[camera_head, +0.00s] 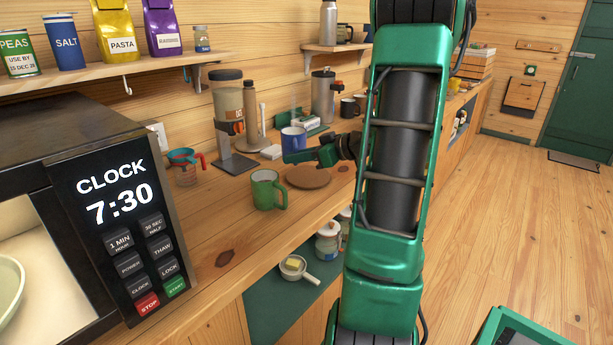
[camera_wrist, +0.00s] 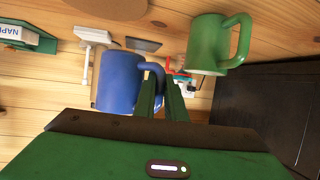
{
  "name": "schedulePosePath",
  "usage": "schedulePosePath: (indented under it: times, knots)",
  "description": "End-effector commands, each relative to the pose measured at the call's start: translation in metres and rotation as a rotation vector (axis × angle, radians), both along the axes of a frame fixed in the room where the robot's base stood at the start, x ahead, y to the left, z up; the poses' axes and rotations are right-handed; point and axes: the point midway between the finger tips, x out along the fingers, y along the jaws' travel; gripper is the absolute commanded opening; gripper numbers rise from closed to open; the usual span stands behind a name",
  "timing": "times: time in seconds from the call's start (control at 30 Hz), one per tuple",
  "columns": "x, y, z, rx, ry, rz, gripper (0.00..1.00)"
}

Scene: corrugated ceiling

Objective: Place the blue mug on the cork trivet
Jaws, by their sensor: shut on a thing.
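The blue mug (camera_head: 293,139) is upright in the head view, behind my gripper (camera_head: 296,157) and farther back than the cork trivet (camera_head: 308,178). In the wrist view, the fingers of my gripper (camera_wrist: 162,92) are shut on the handle of the blue mug (camera_wrist: 118,82). I cannot tell whether the mug's base touches the counter. The round trivet lies flat and bare on the counter, in front of the mug; its edge shows at the top of the wrist view (camera_wrist: 112,8).
A green mug (camera_head: 265,190) stands left of the trivet, near the counter's front edge. A coffee grinder (camera_head: 229,115), a red-handled measuring cup (camera_head: 185,170) and a microwave (camera_head: 100,200) stand to the left. A napkin box (camera_head: 308,123) lies behind the blue mug.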

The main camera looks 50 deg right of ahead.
Motion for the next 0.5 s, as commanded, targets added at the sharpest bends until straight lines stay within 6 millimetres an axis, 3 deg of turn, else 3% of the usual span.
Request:
schedulePosePath:
  times: [0.23, 0.5]
  knots:
    - [-0.009, -0.040, -0.023, 0.001, -0.001, -0.004, 0.00]
    - [-0.012, -0.052, -0.033, -0.001, -0.002, -0.003, 0.00]
